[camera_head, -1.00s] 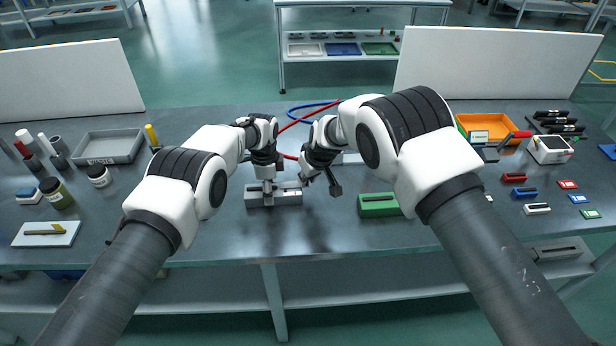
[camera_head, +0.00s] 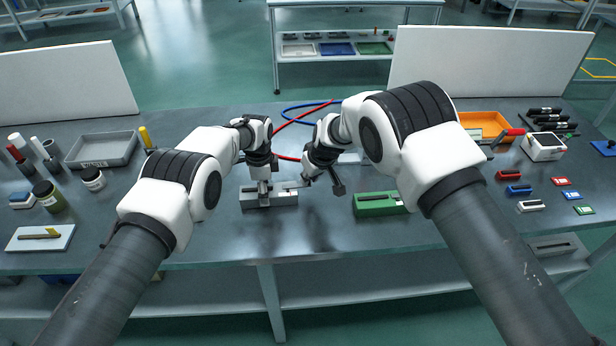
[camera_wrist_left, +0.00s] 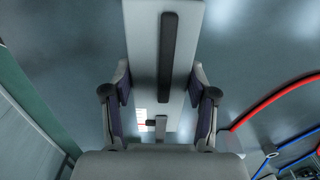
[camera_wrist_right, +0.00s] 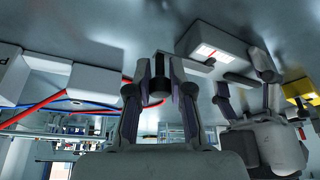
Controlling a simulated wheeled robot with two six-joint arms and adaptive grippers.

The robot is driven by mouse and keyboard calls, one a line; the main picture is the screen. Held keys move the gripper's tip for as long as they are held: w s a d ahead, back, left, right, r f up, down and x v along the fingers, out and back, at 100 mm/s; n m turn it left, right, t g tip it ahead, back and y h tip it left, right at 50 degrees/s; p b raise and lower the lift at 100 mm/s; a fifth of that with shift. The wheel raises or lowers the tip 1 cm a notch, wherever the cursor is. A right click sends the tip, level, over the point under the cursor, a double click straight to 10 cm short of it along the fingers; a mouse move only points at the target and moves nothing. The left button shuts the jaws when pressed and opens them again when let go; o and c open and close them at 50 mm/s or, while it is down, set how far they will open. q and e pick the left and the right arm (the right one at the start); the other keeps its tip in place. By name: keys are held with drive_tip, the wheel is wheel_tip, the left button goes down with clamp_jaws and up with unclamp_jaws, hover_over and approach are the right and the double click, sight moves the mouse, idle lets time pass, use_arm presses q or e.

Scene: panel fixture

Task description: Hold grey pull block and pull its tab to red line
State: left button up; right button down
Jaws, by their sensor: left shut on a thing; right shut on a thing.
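The grey pull block (camera_head: 270,199) lies on the bench in front of me. My left gripper (camera_head: 264,188) is shut on it from above; in the left wrist view its fingers (camera_wrist_left: 160,95) stand on both sides of the block, which has a black slot. A light tab (camera_head: 293,184) sticks out of the block to the right. My right gripper (camera_head: 308,179) is shut at the tab's outer end; in the right wrist view its fingers (camera_wrist_right: 161,85) close around a dark piece. A white patch with a red line (camera_wrist_right: 212,53) shows on the block.
A green block (camera_head: 380,204) lies to the right of the grey one. Red and blue cables (camera_head: 290,122) lie behind my grippers. A grey tray (camera_head: 102,149) stands at left, an orange tray (camera_head: 484,125) at right.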

drive_tip(key=shift+d, duration=0.3)
drive_tip(key=shift+a, duration=1.25)
drive_tip(key=c, duration=1)
unclamp_jaws()
use_arm(q)
drive_tip(key=o, duration=1.5)
drive_tip(key=shift+o, duration=0.2)
use_arm(e)
drive_tip(key=v, duration=1.2)
drive_tip(key=shift+d, duration=0.1)
